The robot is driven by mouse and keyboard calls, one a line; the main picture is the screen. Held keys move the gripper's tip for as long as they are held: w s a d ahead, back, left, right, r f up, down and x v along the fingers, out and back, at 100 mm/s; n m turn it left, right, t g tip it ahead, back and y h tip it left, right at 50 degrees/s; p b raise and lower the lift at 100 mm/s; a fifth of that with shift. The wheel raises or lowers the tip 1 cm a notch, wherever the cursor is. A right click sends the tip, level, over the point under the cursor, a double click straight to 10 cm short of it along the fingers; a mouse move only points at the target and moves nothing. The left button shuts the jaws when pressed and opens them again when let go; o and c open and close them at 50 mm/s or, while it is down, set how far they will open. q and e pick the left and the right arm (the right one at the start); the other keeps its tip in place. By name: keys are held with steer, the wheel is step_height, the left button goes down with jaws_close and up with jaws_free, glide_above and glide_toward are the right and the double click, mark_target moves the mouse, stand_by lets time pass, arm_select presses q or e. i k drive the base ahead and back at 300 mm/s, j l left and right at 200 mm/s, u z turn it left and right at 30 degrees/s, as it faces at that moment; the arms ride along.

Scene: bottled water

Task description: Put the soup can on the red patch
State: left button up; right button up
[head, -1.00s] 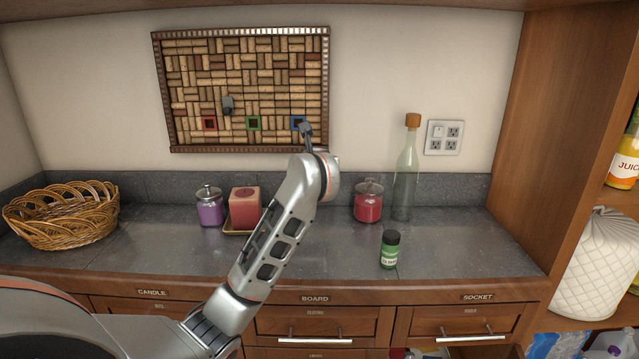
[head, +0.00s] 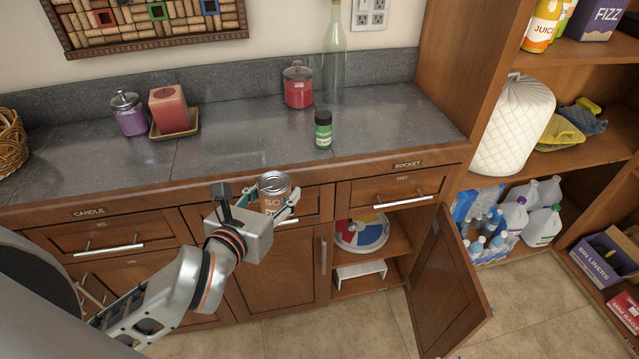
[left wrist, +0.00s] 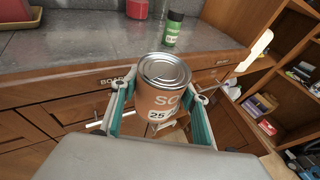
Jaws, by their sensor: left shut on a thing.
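My left gripper (head: 280,206) is shut on the soup can (head: 273,185), an orange can with a silver lid. It holds the can roughly upright, in the air in front of the drawer fronts below the counter. In the left wrist view the can (left wrist: 164,92) sits between the two teal-lined fingers (left wrist: 160,100). A round disc (head: 362,233) with red, blue, yellow and white sectors lies inside the open lower cabinet, to the right of the can. My right gripper is not in view.
The cabinet door (head: 447,285) stands open to the right of the disc. A small white stand (head: 361,270) is on the shelf below. A green-labelled jar (head: 323,130), red candle jar (head: 298,86) and glass bottle (head: 334,60) stand on the counter. Water jugs (head: 543,222) fill a right shelf.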

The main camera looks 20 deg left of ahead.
mark_target(363, 238)
steer(key=l+u, duration=0.2)
steer(key=l, duration=1.9)
steer(key=i, duration=0.05)
